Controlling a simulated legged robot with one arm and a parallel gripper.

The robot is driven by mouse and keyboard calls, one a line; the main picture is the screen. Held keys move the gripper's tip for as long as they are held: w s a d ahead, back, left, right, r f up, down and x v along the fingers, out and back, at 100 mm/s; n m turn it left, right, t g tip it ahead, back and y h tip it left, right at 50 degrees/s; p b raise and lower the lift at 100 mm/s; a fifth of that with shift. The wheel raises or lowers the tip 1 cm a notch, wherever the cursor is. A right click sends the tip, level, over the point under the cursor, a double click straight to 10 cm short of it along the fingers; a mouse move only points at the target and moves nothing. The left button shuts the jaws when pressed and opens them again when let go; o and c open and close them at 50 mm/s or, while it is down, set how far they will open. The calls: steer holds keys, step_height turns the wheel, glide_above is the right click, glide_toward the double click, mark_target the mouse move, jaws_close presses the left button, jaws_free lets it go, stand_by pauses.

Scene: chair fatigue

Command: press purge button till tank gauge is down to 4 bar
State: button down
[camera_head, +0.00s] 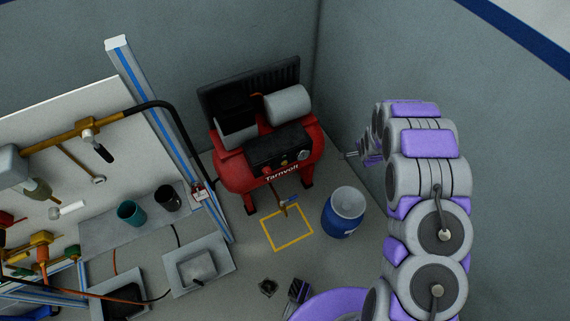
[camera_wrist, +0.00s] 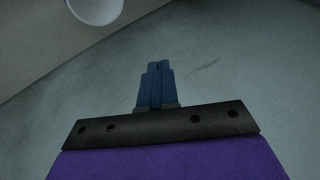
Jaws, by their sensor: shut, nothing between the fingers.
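The red compressor (camera_head: 232,178), lettered "Tarnvolt", stands against the back walls. Its black control panel (camera_head: 262,150) faces forward and carries small round fittings, one of them red (camera_head: 284,163). They are too small for me to tell which is the purge button or the tank gauge, and no reading is legible. My gripper (camera_head: 347,155) is to the right of the compressor, apart from it. In the wrist view the blue fingers (camera_wrist: 154,82) are together and empty, in front of a bare grey surface.
A blue drum (camera_head: 340,222) with a pale top stands right of a yellow floor square (camera_head: 287,229). A pale round shape (camera_wrist: 96,8) shows in the wrist view.

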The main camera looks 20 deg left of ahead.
mark_target(285, 163)
steer(key=s+a+f+m+t+y, duration=0.1)
steer(key=s+a+f+m+y, duration=0.2)
steer(key=a+f, duration=0.7)
steer(key=s+a+f+m+y, duration=0.3)
steer(key=s+a+f, duration=0.4)
steer(key=a+f, duration=0.3)
step_height(285, 163, down, 4)
steer(key=shift+s+a+r+t+p, duration=0.2)
steer(key=shift+a+r+t+p, duration=0.05)
steer(key=shift+a+t+p, duration=0.15)
steer(key=shift+w, duration=0.1)
steer(key=w+a+b, duration=0.3)
steer(key=w+a, duration=0.2)
steer(key=a, duration=0.1)
steer(key=shift+w+a, duration=0.3)
steer(key=shift+w+a+b, duration=0.1)
steer(key=shift+w+b, duration=0.05)
steer(key=shift+b, duration=0.15)
stand_by(0.9)
steer(key=shift+w+a+r, duration=0.1)
steer(key=shift+w+a, duration=0.05)
